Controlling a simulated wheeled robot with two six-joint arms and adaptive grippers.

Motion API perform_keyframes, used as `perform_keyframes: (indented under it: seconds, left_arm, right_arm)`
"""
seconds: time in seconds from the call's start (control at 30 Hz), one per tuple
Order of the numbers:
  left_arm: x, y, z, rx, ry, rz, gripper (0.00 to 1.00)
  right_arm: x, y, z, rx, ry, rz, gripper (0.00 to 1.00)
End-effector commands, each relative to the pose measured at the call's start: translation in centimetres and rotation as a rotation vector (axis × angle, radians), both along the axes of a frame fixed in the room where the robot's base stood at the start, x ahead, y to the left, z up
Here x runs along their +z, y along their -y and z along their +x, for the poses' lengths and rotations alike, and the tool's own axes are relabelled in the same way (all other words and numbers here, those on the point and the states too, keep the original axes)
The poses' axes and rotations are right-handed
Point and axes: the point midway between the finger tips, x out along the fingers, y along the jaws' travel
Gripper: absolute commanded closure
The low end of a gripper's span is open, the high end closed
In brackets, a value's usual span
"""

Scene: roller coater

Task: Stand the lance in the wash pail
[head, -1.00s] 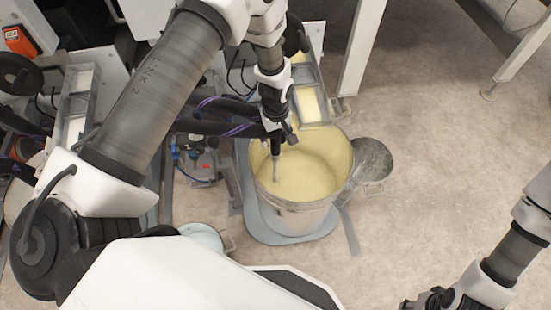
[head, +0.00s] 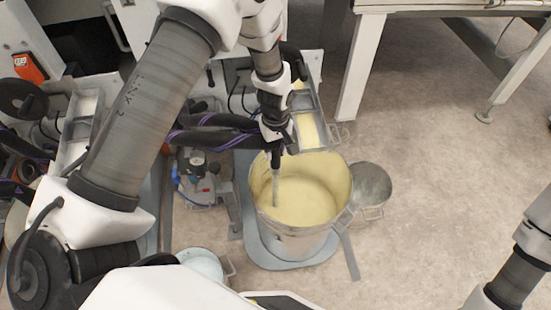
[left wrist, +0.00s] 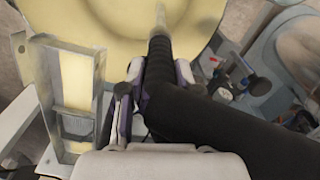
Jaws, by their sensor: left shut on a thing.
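My left gripper (head: 277,152) is shut on the lance (head: 275,186), a thin grey tube pointing down. The lance hangs inside the mouth of a large metal drum (head: 294,229) of pale yellow coating. I cannot tell whether its tip touches the liquid. In the left wrist view the gripper (left wrist: 147,75) is beside the black hose, with the grey lance (left wrist: 160,16) over the yellow surface. A small pail with pale contents (head: 203,264), likely the wash pail, stands on the floor at lower left of the drum. My right gripper is out of view.
A grey round vessel or lid (head: 372,184) is right of the drum. A metal trough (head: 309,128) adjoins the drum's far rim. A small pump unit (head: 197,180) stands at left. A white-legged table (head: 362,65) is behind. Open floor lies at right.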

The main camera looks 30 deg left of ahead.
Motion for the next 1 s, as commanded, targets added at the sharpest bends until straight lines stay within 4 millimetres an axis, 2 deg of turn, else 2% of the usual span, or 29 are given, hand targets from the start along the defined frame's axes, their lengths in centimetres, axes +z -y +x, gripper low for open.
perform_keyframes:
  seconds: [0.03,0.17,0.3,1.0]
  left_arm:
    - [1.4,0.0,0.1,0.000,0.004,0.000,1.00]
    - [3.9,0.0,0.1,0.000,0.003,0.000,1.00]
    - [6.4,0.0,0.0,0.000,0.001,0.000,1.00]
    - [16.1,0.0,0.0,0.000,0.001,0.000,1.00]
  right_arm:
    - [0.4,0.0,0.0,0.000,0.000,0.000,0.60]
    - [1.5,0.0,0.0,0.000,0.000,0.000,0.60]
    - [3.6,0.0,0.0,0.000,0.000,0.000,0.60]
    - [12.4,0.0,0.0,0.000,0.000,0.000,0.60]
